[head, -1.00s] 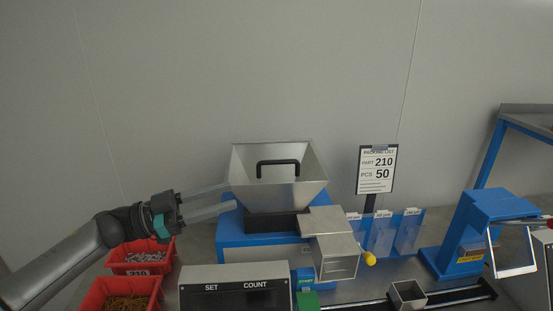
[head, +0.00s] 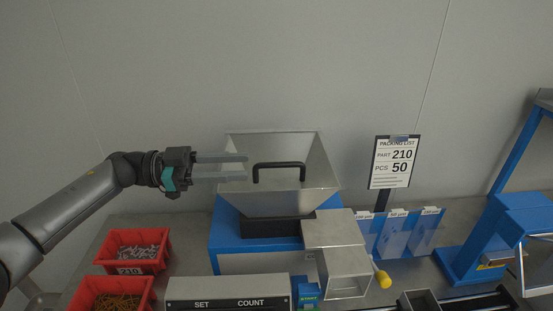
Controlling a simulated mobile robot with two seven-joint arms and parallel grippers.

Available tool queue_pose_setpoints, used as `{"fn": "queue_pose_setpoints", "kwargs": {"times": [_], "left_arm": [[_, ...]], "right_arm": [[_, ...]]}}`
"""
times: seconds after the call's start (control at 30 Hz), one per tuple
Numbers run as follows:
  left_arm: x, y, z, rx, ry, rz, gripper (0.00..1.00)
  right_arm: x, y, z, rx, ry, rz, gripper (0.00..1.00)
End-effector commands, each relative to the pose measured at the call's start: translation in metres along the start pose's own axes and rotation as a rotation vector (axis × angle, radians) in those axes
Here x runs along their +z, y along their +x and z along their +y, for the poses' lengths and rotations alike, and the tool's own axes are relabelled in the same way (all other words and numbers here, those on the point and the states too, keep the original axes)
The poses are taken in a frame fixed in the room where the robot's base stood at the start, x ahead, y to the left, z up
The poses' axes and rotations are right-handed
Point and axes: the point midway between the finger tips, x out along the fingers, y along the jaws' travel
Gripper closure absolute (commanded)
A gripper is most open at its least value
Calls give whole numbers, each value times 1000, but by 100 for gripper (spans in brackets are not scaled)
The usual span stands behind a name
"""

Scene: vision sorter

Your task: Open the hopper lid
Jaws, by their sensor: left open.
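The hopper (head: 280,203) is a grey metal funnel on a blue machine. Its lid (head: 285,146) appears to lie shut across the top, though its edges are hard to tell from the funnel walls. A black bar handle (head: 279,166) stands up from the lid. My left gripper (head: 246,167) comes in from the left. Its two pale fingers are apart with nothing between them. In the picture the fingertips end just left of the handle, over the hopper's left side. I cannot tell their exact height or depth. My right gripper is not in view.
Two red bins (head: 134,251) of parts stand at the left. A counter display (head: 228,289) stands in front of the machine. A metal chute (head: 338,250), a packing list sign (head: 395,163) and a blue press (head: 500,240) are to the right. Above the hopper is clear.

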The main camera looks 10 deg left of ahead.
Motion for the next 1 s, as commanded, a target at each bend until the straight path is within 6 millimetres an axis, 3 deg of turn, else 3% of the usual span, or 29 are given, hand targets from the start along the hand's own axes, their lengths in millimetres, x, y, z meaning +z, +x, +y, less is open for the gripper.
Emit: {"fn": "queue_pose_setpoints", "kwargs": {"times": [0.2,0.4,0.83,1.0], "left_arm": [[-2,47,0,2,0,3,55],[-1,73,0,1,1,1,55],[0,82,0,0,1,0,56],[0,82,0,0,1,0,76]], "right_arm": [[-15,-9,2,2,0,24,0],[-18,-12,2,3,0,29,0],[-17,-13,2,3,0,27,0],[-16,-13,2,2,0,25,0]]}}
